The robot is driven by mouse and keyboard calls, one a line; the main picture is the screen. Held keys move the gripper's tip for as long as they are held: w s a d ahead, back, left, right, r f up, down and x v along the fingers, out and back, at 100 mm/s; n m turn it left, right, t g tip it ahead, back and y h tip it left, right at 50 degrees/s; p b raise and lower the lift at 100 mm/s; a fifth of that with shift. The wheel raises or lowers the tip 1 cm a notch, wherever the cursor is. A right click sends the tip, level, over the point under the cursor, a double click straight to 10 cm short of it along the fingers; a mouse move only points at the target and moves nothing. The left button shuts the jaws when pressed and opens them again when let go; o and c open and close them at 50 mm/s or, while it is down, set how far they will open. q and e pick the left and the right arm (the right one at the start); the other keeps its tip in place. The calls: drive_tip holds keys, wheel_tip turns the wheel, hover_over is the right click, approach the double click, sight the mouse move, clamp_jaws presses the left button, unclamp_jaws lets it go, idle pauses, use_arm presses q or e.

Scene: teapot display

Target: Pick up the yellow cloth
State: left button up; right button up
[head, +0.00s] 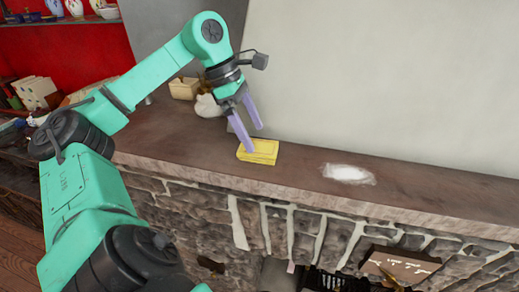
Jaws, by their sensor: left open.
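The yellow cloth (260,152) lies folded and flat on the stone-fronted mantel ledge, near its front edge. My left gripper (256,139) is open, its two purple fingers pointing down at the cloth. One finger is at the cloth's left side and the other is above its back part. I cannot tell whether either finger touches the cloth. My right gripper does not show.
The brown ledge (420,193) runs across the view against a pale wall (400,80). A white powdery patch (348,173) lies right of the cloth. A white rounded object (208,106) and a tan box (184,88) stand behind my left arm.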

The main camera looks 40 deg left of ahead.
sight(259, 147)
use_arm(q)
drive_tip(key=x, duration=0.3)
drive_tip(key=shift+f+b, duration=0.2)
drive_tip(key=shift+b, duration=0.15)
drive_tip(key=shift+d, duration=0.2)
drive_tip(key=shift+s+d+r, duration=0.1)
drive_tip(key=shift+s, duration=0.05)
drive_tip(key=shift+c, duration=0.6)
drive_tip(key=c, duration=1.1)
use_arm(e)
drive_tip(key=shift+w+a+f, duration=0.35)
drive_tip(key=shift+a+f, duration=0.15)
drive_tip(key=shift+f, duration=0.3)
